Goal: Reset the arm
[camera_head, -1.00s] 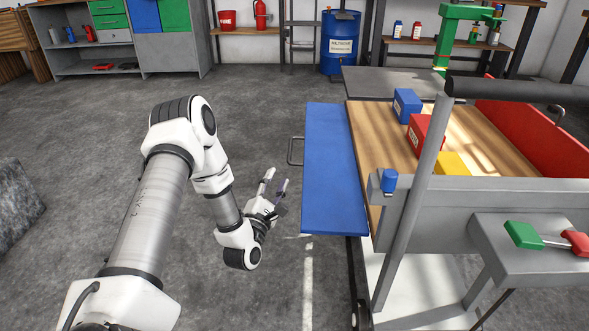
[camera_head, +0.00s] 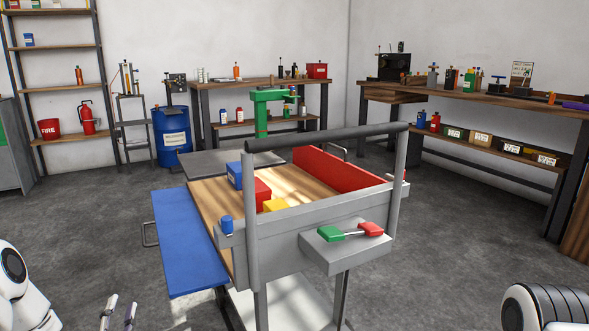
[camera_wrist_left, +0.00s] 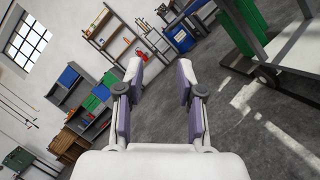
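My left gripper (camera_head: 119,312) shows only its fingertips at the bottom left edge of the head view, in front of the cart's blue side panel. In the left wrist view my left gripper (camera_wrist_left: 160,85) has its two fingers spread apart, with only floor and distant shelves between them, so it is open and empty. A white link of my left arm (camera_head: 22,290) is at the lower left corner. Part of my right arm (camera_head: 545,307) shows at the lower right corner; its gripper is out of view.
A grey cart (camera_head: 290,228) stands ahead with a blue side panel (camera_head: 188,240), a red panel (camera_head: 335,170) and blue, red and yellow boxes on its wooden top. A workbench (camera_head: 480,97) is at the back right. Floor right of the cart is clear.

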